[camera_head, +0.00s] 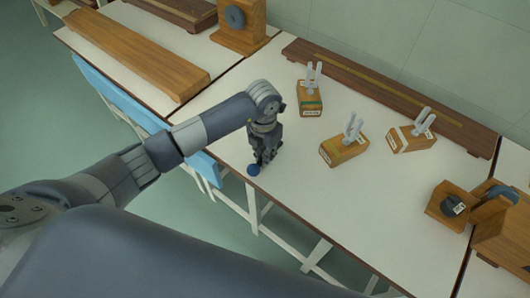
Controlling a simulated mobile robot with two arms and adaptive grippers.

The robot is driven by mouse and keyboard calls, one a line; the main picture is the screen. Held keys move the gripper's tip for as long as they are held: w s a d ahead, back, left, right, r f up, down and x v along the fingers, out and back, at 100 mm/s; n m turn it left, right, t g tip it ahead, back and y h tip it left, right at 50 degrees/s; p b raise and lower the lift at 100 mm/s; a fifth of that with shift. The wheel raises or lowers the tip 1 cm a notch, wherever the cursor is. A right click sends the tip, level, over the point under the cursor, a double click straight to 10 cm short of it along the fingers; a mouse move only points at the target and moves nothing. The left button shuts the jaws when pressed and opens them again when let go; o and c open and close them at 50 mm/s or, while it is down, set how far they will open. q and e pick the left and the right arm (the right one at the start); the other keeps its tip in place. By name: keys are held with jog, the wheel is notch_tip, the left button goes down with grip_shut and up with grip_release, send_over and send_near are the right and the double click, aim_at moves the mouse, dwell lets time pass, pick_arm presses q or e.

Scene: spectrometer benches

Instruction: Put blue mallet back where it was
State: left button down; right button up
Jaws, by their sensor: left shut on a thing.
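The blue mallet (253,170) shows as a small dark blue head just below my left gripper (262,160). My left gripper is shut on the mallet, over the front edge of the white bench (290,190). The fingers hide most of the handle, and I cannot tell whether the mallet touches the bench. Three tuning forks on wooden boxes stand to the right: one box with a green mark (310,104), one in the middle (345,150) and one further right (411,139). My right gripper is not in view.
A long dark wooden rail (380,92) lies along the bench's back. A wooden device with a dark dial (447,206) stands at the right end. A wooden block (240,30) and a long wooden beam (140,55) are on the left. The bench's middle front is clear.

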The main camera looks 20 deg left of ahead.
pick_arm(q)
jog(key=shift+f, duration=0.1)
jog(key=c, duration=1.6)
grip_release()
jog(key=shift+c, duration=0.2)
jog(key=shift+r, duration=0.35)
notch_tip(320, 180, up, 12)
jog(key=b, duration=0.1)
jog(key=shift+f, duration=0.2)
jog(key=shift+s, duration=0.1)
